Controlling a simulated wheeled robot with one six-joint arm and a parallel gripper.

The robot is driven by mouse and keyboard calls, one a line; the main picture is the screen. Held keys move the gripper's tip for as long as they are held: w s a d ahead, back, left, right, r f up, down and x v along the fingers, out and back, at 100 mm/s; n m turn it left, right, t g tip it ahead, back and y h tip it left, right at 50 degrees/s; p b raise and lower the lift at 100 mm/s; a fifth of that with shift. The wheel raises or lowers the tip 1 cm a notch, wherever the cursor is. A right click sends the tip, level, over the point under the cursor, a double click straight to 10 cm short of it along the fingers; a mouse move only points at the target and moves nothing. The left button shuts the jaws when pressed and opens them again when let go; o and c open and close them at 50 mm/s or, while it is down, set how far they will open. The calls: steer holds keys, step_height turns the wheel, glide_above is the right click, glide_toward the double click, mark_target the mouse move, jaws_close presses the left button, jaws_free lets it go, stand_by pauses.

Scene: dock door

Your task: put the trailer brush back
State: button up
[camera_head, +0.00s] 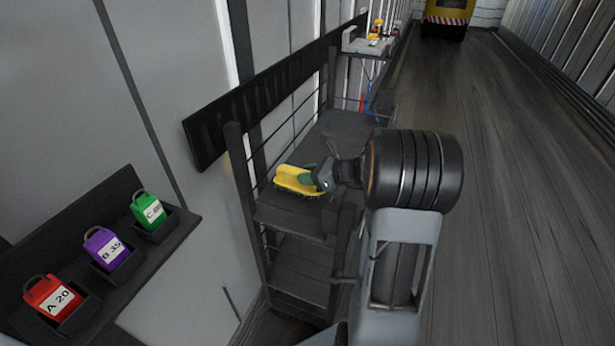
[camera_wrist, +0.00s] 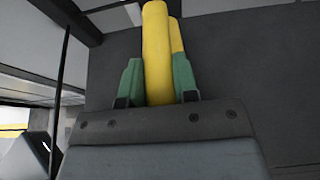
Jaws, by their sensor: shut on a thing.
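The trailer brush (camera_head: 294,179) is yellow with dark bristles underneath. In the head view it is at or just above the top shelf of the dark rack (camera_head: 290,212); I cannot tell whether it touches the shelf. My gripper (camera_head: 324,177) is shut on it, coming from the right. In the wrist view the yellow brush (camera_wrist: 155,50) stands between the two green fingertips of my gripper (camera_wrist: 158,82).
Red (camera_head: 53,302), purple (camera_head: 106,250) and green (camera_head: 147,211) labelled padlock-shaped blocks sit in holders on a wall shelf at left. A small ledge (camera_head: 368,46) with items is at the back. A yellow vehicle (camera_head: 446,14) stands far off. The floor at right is clear.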

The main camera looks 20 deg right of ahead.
steer(key=shift+f, duration=0.15)
steer(key=o, duration=1)
steer(key=shift+r, duration=0.25)
steer(key=shift+s+d+r, duration=0.15)
steer(key=shift+s+d, duration=0.05)
steer(key=shift+d, duration=0.05)
steer(key=p+v, duration=0.2)
steer(key=v, duration=0.9)
steer(key=shift+s, duration=0.2)
